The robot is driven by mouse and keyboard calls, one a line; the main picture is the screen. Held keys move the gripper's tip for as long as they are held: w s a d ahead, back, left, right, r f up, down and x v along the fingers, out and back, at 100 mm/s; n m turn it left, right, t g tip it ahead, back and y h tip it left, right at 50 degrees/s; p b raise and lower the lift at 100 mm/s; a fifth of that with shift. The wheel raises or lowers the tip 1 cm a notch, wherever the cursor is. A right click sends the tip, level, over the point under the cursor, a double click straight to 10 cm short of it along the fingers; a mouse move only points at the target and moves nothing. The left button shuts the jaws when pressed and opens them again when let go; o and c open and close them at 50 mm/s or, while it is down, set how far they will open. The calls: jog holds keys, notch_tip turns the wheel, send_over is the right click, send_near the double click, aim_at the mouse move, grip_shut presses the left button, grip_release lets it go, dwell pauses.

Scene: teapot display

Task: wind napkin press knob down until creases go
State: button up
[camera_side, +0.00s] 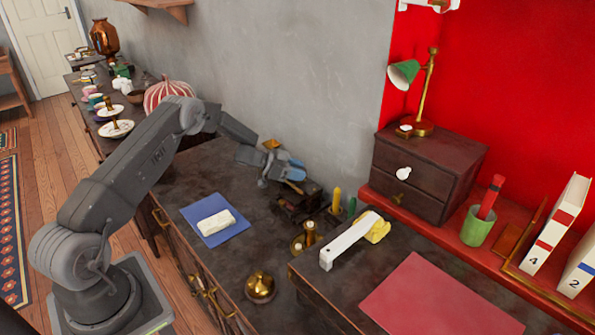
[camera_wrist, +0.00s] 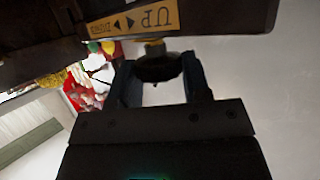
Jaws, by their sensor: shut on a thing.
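My gripper (camera_side: 284,167) is at the dark wooden press (camera_side: 290,208) by the grey wall in the side view. In the wrist view, my gripper (camera_wrist: 159,66) has a finger on each side of a dark round knob (camera_wrist: 158,70) and is shut on it. A brass-yellow stem (camera_wrist: 155,46) shows behind the knob. A dark beam with a yellow label (camera_wrist: 130,19) reading UP and DOWN with arrows crosses the top of the wrist view. The napkin and any creases are hidden in both views.
Small brass pieces (camera_side: 309,233) and yellow and green upright sticks (camera_side: 336,200) stand close right of the press. Bare counter lies left of the press.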

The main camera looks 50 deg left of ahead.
jog(key=m+g+h, duration=0.4)
jog(key=m, duration=0.1)
jog(key=shift+w+a, duration=0.15)
jog(key=shift+w, duration=0.05)
jog(key=shift+m+g+h, duration=0.5)
jog(key=shift+m+g, duration=0.2)
jog(key=shift+g, duration=0.1)
jog(key=o, duration=0.9)
jog(key=shift+v, duration=3.75)
jog(key=shift+r, duration=0.15)
